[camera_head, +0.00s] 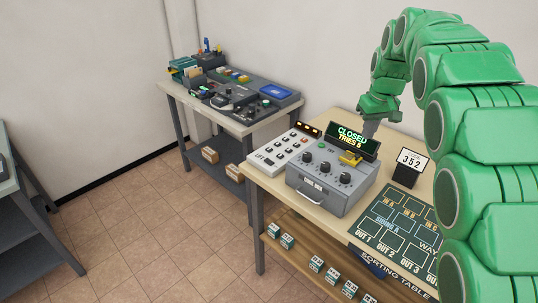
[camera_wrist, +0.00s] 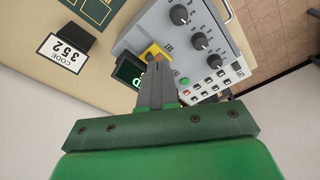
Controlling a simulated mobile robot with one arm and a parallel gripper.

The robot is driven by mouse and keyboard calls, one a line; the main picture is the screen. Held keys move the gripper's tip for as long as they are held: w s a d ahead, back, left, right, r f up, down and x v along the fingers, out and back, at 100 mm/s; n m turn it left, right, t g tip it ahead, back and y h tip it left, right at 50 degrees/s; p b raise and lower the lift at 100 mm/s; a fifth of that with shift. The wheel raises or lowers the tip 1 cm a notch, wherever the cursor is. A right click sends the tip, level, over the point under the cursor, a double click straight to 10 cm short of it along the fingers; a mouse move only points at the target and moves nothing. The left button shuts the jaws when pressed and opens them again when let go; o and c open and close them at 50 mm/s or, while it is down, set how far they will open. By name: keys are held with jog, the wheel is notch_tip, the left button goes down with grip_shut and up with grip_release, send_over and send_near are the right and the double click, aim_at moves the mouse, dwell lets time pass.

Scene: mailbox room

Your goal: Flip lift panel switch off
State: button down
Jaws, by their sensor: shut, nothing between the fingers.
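The lift panel (camera_head: 283,148) is a pale sloped box with rows of small dark and orange switches, at the left end of the sorting table. It also shows in the wrist view (camera_wrist: 212,90), right of my fingers. The switch positions are too small to tell. My gripper (camera_head: 370,128) is shut and empty, behind the display on the grey box, to the right of the lift panel. In the wrist view my gripper's fingertips (camera_wrist: 158,62) appear over the yellow part of the grey box. I cannot tell whether they touch it.
A grey box with three knobs (camera_head: 325,190) stands beside the panel. Its display (camera_head: 352,139) reads CLOSED, with a yellow part (camera_head: 350,159) below. A 352 code card (camera_head: 411,162) stands to the right. Another table (camera_head: 225,120) with equipment stands behind left. Floor is clear at left.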

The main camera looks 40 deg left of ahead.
jog(key=s+a+f+n+y, duration=0.1)
jog(key=a+f+n, duration=0.25)
jog(key=a, duration=1.05)
jog(key=n+g+y, duration=0.1)
jog(key=n+y, duration=0.1)
jog(key=n, duration=0.1)
send_near(267, 159)
jog(key=shift+h, duration=0.3)
jog(key=x, duration=0.6)
jog(key=shift+a+f, duration=0.2)
jog(key=shift+a, duration=0.15)
